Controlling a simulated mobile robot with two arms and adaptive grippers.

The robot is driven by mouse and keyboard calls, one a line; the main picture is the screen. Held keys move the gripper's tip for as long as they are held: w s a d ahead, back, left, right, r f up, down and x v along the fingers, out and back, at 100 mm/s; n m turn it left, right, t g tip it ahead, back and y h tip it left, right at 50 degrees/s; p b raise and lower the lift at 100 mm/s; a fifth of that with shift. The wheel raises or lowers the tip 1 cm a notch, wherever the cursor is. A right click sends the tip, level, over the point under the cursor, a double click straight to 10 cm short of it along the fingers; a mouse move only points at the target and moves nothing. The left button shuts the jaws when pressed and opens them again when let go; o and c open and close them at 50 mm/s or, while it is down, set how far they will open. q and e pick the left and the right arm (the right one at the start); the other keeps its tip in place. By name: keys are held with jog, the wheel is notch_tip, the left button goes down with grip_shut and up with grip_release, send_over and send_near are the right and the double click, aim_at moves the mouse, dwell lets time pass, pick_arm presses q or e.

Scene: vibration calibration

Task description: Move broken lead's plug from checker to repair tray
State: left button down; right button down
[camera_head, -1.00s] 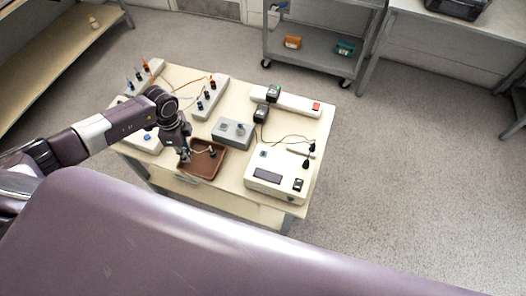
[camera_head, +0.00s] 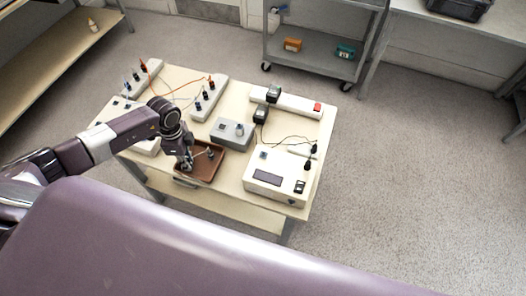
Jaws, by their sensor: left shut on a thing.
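My left gripper (camera_head: 187,164) points down into the brown repair tray (camera_head: 213,171), near its left side. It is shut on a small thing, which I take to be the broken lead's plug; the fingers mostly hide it. Another small grey piece (camera_head: 210,153) shows at the tray's far right part. The grey box (camera_head: 232,141), which looks like the checker, stands just behind the tray. A grey upright piece (camera_head: 239,130) is on its right and a flat bluish spot on its left. My right gripper is not in view.
A white unit with a dark display (camera_head: 268,177) stands right of the tray. A power strip (camera_head: 297,104) with black adapters lies behind. Terminal blocks (camera_head: 208,100) with orange leads stand at the back left. A wheeled shelf (camera_head: 318,55) is beyond the table (camera_head: 226,196).

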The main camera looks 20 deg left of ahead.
pick_arm(q)
jog(key=shift+f, duration=0.4)
jog(key=c, duration=1.7)
grip_release()
jog(key=shift+c, duration=0.2)
jog(key=shift+r+p, duration=2.1)
jog(key=shift+r, duration=0.45)
jog(key=shift+r, duration=0.45)
notch_tip(320, 180, up, 11)
